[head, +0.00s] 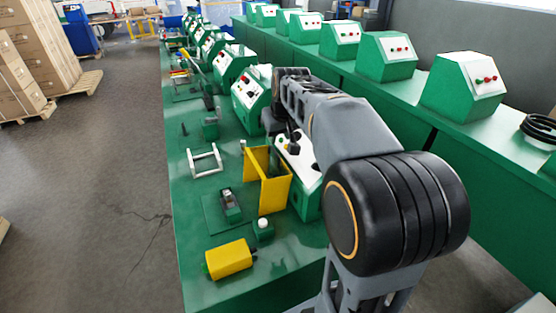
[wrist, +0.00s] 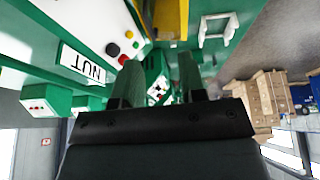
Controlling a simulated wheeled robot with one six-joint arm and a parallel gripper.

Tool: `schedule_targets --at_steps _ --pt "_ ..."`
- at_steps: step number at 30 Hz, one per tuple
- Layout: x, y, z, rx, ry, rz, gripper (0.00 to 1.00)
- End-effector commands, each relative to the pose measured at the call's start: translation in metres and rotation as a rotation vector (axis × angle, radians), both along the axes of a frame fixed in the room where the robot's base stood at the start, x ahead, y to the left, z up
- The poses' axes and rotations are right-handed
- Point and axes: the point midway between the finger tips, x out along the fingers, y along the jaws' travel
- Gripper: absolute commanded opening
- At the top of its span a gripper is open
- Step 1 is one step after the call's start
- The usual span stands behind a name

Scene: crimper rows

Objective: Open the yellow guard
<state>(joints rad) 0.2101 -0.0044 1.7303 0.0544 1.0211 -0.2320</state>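A yellow guard (head: 267,180) of upright panels stands on the green bench in the head view, beside a green control box. Part of a yellow thing, likely this guard (wrist: 171,18), shows at the top edge of the wrist view. My gripper (wrist: 158,64) has its two fingers apart with nothing between them. The yellow part lies beyond the fingertips, and I see no contact. In the head view my arm reaches over the control box and hides part of it; the gripper there is hard to make out.
A yellow block (head: 229,258) and a small green fixture (head: 230,205) lie near the guard.

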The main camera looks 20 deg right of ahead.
Motion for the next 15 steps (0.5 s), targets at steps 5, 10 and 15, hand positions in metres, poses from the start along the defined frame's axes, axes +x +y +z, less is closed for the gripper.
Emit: schedule_targets --at_steps 5,10,15 --pt "0.034 -0.026 -0.016 -0.007 0.004 -0.002 0.38" --pt "0.047 -0.034 -0.03 -0.008 0.007 0.0 0.38" --pt "0.059 -0.036 -0.057 -0.007 0.009 -0.001 0.38"
